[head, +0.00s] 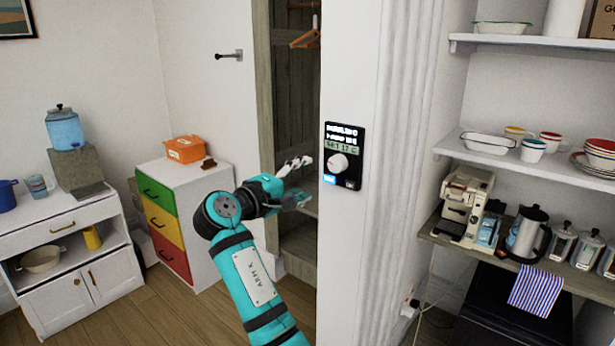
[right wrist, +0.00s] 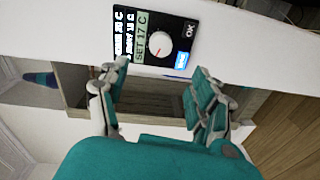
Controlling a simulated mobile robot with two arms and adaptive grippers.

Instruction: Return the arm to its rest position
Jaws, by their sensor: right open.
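My right arm (head: 250,280) is teal and reaches up from the bottom of the head view, with its gripper (head: 304,181) in front of the wall edge. The gripper also shows in the right wrist view (right wrist: 160,97), its two fingers apart with nothing between them. A black thermostat panel (head: 343,155) with a white dial (head: 338,163) is on the white wall, just right of the fingertips. In the right wrist view the panel (right wrist: 125,50) lies beyond the fingers and reads "SET 17 C". The fingers appear apart from the dial. My left gripper does not show.
A drawer cabinet (head: 205,220) with an orange box (head: 185,149) stands left of the arm. An open closet (head: 300,240) is behind the gripper. Right of the wall pillar (head: 370,250), shelves (head: 500,152) hold dishes and a coffee machine (head: 464,203). Floor shows at lower left.

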